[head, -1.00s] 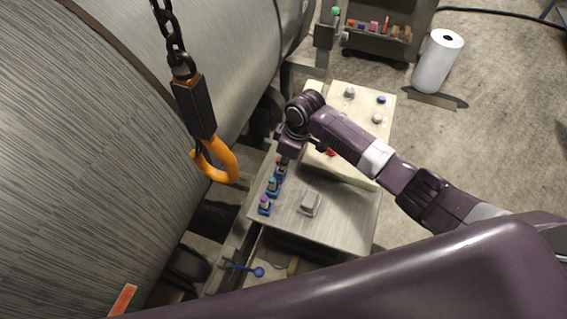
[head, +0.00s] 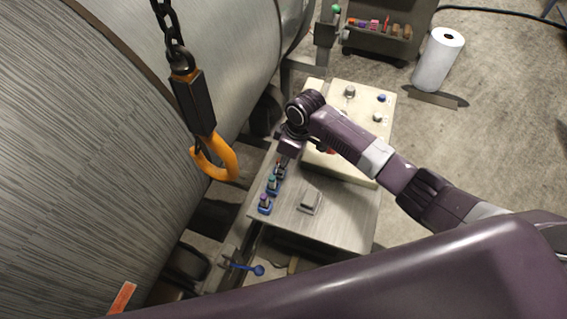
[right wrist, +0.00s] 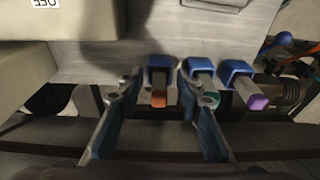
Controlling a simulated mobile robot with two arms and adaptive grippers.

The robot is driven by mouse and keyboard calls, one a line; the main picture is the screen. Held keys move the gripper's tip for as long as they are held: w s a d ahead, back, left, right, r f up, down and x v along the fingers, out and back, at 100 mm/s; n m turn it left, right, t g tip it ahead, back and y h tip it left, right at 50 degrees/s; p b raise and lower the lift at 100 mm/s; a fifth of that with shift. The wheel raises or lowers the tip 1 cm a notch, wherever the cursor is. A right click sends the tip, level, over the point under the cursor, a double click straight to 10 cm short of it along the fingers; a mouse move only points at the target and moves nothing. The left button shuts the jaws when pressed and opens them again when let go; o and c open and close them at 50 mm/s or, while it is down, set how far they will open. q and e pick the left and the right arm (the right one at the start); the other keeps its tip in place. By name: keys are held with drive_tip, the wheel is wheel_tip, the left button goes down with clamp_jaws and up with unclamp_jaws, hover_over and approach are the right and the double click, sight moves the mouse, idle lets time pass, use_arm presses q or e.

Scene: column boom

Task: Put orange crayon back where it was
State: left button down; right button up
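The orange crayon (right wrist: 159,98) sits in a blue holder (right wrist: 159,62) at the edge of the metal shelf, in the right wrist view. My right gripper (right wrist: 157,84) is open, with one finger on each side of the crayon and visible gaps between. In the head view the third holder (head: 280,171) is partly hidden by my right wrist, and the fingers cannot be made out. A teal crayon (head: 273,180) and a purple crayon (head: 264,201) stand in the other blue holders; the purple one also shows in the right wrist view (right wrist: 258,102). My left gripper is not in view.
An orange hook (head: 215,160) hangs on a chain left of the shelf (head: 335,222), before a large grey drum (head: 90,160). A cream control box (head: 357,140) with knobs stands behind my right arm. A blue-knobbed lever (head: 258,270) is below the shelf. A paper roll (head: 438,60) stands on the floor.

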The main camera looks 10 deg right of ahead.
wheel_tip(320, 180, up, 11)
drive_tip(key=s+d, duration=0.1)
drive_tip(key=shift+s+d+r, duration=0.2)
drive_tip(key=shift+d, duration=0.2)
